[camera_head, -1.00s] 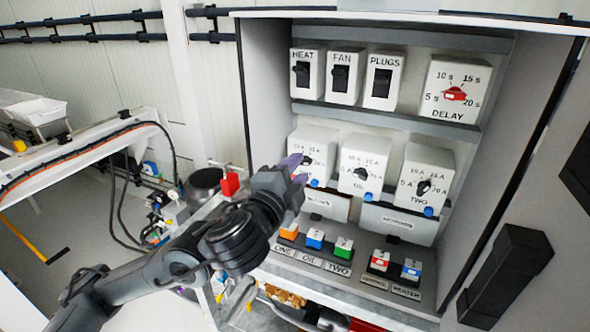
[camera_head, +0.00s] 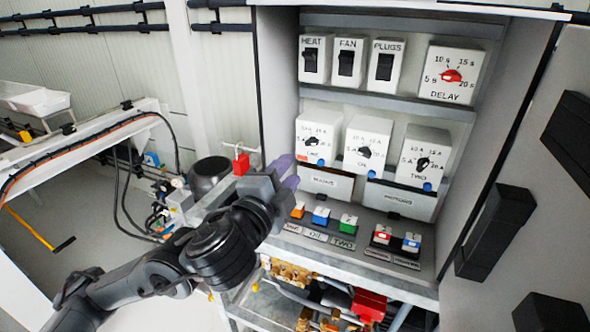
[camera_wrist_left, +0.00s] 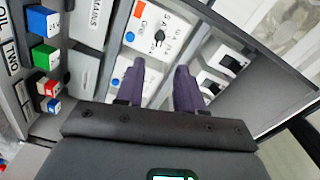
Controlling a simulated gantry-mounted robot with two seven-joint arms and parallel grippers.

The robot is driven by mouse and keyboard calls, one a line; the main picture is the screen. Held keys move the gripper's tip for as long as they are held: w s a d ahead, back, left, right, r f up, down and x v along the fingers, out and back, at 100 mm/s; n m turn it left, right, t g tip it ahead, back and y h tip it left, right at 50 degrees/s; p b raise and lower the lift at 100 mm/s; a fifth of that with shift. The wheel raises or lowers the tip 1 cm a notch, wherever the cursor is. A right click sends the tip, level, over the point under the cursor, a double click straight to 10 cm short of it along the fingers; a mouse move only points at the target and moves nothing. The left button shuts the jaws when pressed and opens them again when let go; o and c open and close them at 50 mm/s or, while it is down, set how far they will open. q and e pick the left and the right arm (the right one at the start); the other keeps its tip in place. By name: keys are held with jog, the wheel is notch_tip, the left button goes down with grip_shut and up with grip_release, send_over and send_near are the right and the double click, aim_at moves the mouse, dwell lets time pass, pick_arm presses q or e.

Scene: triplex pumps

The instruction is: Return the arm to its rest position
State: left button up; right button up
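My left gripper (camera_head: 286,172) is in front of the left side of the open control cabinet (camera_head: 280,80), left of the ONE dial box (camera_head: 318,138). In the left wrist view its two purple fingers (camera_wrist_left: 158,85) stand apart with a gap between them and nothing held. They point toward the dial boxes, and I see no contact. My left arm comes in from the lower left. My right gripper is not in view.
The cabinet holds HEAT, FAN and PLUGS switches (camera_head: 346,60), a DELAY dial (camera_head: 452,75) and coloured buttons (camera_head: 348,222) on a lower ledge. Pipes and a red part (camera_head: 369,305) lie below. A white conveyor frame (camera_head: 95,135) stands left. Open floor shows at lower left.

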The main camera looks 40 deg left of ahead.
pick_arm(q)
jog(key=s+d+f+n+g+h, duration=0.1)
jog(key=s+d+f+g, duration=0.1)
jog(key=f, duration=0.8)
jog(key=s+d+f+g+h, duration=0.1)
jog(key=s+d+f+g, duration=0.15)
jog(key=f, duration=0.65)
jog(key=s+d+f+n+g+h, duration=0.1)
jog(key=s+d+f+g, duration=0.15)
jog(key=f, duration=0.75)
jog(key=s+d+f+n+g+h, duration=0.2)
jog(key=s+f+n+g, duration=0.5)
jog(key=s+f, duration=0.85)
notch_tip(320, 180, up, 37)
jog(key=n+p, duration=0.1)
jog(key=p, duration=3.5)
jog(key=shift+s+a, duration=0.2)
jog(key=shift+s, duration=0.25)
